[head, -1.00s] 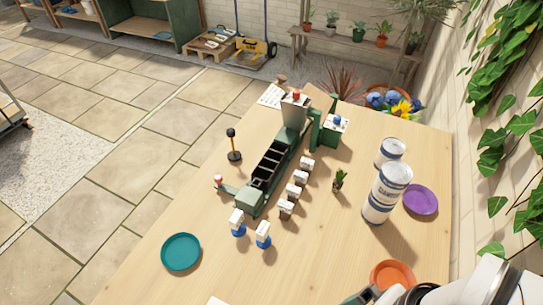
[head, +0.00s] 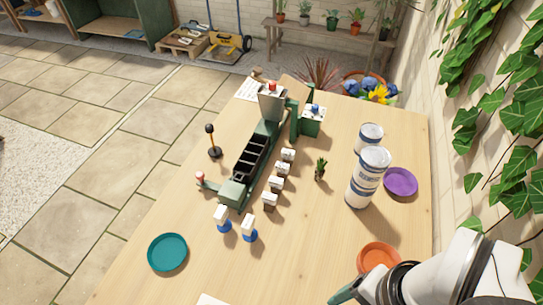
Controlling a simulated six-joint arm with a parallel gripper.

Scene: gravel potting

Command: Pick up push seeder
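No thing can be named as the push seeder with certainty. A small upright tool with a black knob (head: 210,129), a yellow shaft and a dark round base stands on the left side of the table. Two small white pieces with blue bases (head: 222,218) (head: 248,229) stand at the near end of a green machine (head: 236,188). My gripper (head: 344,291) is at the bottom edge, right of centre, beside the orange saucer (head: 364,264) and well away from these things. A dark green tip shows; the rest is hidden or cut off, so its opening is unclear.
Several small white-and-brown pieces (head: 281,168) line the machine's right side. A teal saucer (head: 168,252) lies front left. The front middle is largely clear.

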